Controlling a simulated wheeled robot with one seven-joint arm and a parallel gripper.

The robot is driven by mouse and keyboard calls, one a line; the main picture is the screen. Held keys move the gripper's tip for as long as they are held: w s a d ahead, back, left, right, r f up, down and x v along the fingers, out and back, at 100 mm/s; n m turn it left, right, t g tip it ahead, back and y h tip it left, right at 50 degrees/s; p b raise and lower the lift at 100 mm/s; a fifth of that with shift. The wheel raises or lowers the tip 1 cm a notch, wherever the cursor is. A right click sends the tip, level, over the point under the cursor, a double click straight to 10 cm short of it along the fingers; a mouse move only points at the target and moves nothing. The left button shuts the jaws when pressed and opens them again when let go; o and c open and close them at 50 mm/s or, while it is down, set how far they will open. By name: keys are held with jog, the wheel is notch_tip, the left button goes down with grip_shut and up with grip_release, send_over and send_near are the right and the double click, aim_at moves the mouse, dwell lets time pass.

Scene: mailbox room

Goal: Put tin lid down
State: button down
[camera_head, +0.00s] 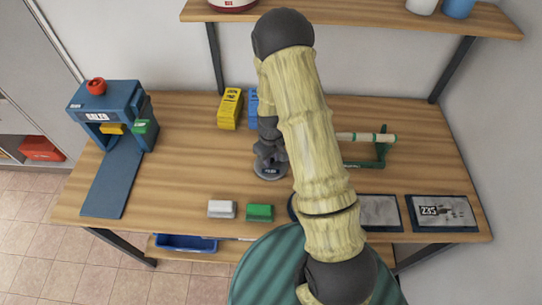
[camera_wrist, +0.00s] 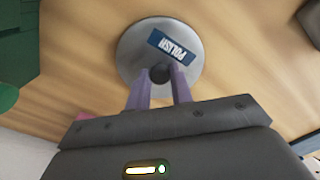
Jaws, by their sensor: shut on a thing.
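The tin lid (camera_wrist: 134,47) is a round grey metal disc with a dark blue label reading "POLISH" and a dark knob. In the wrist view my gripper (camera_wrist: 159,82) is shut on the lid's knob, with a purple finger on either side. In the head view the lid (camera_head: 268,174) shows below my gripper (camera_head: 268,157), over the middle of the wooden table. I cannot tell whether the lid touches the table top. My arm hides part of the table to the right of the lid.
On the table (camera_head: 180,185), a white block (camera_head: 221,209) and a green block (camera_head: 260,212) lie in front of the lid. A yellow box (camera_head: 230,109) stands behind it. A blue machine (camera_head: 108,115) is at left, a green holder (camera_head: 381,150) at right. Wood left of the lid is clear.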

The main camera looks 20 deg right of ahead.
jog(key=shift+f, duration=0.15)
jog(key=c, duration=1.2)
grip_release()
jog(key=shift+c, duration=0.2)
notch_tip(320, 180, up, 12)
jog(key=b, duration=0.2)
jog(key=shift+r+b, duration=0.2)
jog(key=shift+b, duration=0.15)
jog(key=shift+r, duration=0.1)
jog(key=s+r+m+t, duration=0.1)
jog(key=s+r+m, duration=0.1)
jog(key=s+r, duration=0.2)
jog(key=s+r+m+t, duration=0.1)
jog(key=s+r+m, duration=0.2)
jog(key=s, duration=0.7)
jog(key=shift+s+r+t, duration=0.2)
jog(key=shift+r+t, duration=0.1)
jog(key=shift+r, duration=0.45)
